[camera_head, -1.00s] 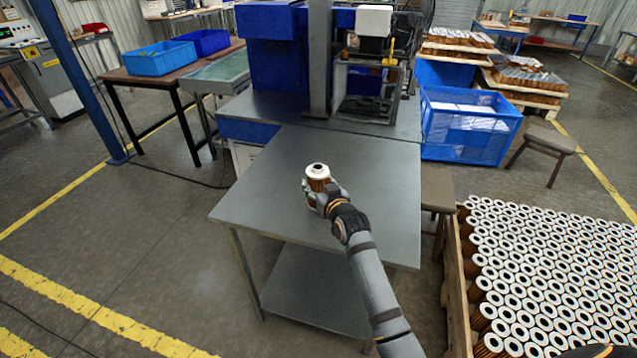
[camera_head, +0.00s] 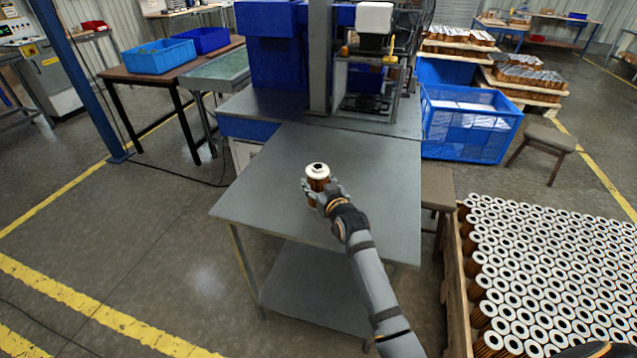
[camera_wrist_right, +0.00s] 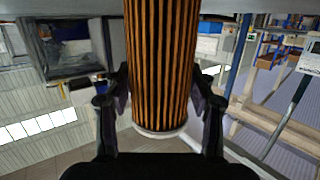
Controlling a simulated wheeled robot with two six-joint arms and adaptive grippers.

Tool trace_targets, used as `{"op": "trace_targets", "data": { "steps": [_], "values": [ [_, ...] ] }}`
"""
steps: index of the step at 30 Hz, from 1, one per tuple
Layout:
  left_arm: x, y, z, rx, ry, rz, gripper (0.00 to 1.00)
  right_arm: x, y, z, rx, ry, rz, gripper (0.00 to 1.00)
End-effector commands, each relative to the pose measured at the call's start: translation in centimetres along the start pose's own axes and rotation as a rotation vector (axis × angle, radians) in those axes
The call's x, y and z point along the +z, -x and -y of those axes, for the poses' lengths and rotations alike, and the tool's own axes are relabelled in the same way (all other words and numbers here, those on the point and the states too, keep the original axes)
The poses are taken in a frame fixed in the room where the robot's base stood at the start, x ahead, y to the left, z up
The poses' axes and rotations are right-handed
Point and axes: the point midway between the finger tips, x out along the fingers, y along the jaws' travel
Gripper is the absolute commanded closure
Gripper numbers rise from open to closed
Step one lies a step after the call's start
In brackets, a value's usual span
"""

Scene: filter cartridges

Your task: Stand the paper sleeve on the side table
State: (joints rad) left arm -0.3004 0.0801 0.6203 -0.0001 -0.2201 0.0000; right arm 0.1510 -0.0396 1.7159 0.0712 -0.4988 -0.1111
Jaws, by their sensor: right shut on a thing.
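The paper sleeve (camera_head: 317,172) is a brown pleated cartridge with a white ring cap on top and a dark hole in it. It is upright over the grey metal table (camera_head: 380,180), near its middle. My right gripper (camera_head: 326,196) is shut on its side. In the right wrist view the sleeve (camera_wrist_right: 162,65) stands between the two dark fingers (camera_wrist_right: 160,92); its white cap shows low and its other end is cut off by the frame. I cannot tell whether its base touches the table. My left gripper is not in view.
A machine on a grey bench (camera_head: 280,105) adjoins the table's back edge. A crate of several upright cartridges (camera_head: 540,270) stands at the right, beside a stool (camera_head: 437,190). A blue bin (camera_head: 468,130) is behind. The tabletop around the sleeve is clear.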

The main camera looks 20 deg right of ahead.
Motion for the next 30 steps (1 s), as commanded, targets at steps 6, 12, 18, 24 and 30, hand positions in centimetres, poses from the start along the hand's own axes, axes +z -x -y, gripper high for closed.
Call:
{"op": "trace_targets", "data": {
  "steps": [6,12,18,24,30],
  "values": [
    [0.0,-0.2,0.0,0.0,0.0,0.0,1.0,0.3,-0.1,0.0,0.0,0.0,0.0,0.8],
    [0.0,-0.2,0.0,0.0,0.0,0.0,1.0,0.4,-0.1,0.0,0.0,0.0,0.0,0.25],
    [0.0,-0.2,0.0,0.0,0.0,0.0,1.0,0.4,-0.1,0.0,0.0,0.0,0.0,0.18],
    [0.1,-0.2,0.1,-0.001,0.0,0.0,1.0,0.5,0.1,0.0,0.0,0.0,0.001,0.18],
    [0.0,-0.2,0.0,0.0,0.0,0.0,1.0,0.5,3.6,0.0,0.0,0.0,0.002,0.18]
  ]
}}
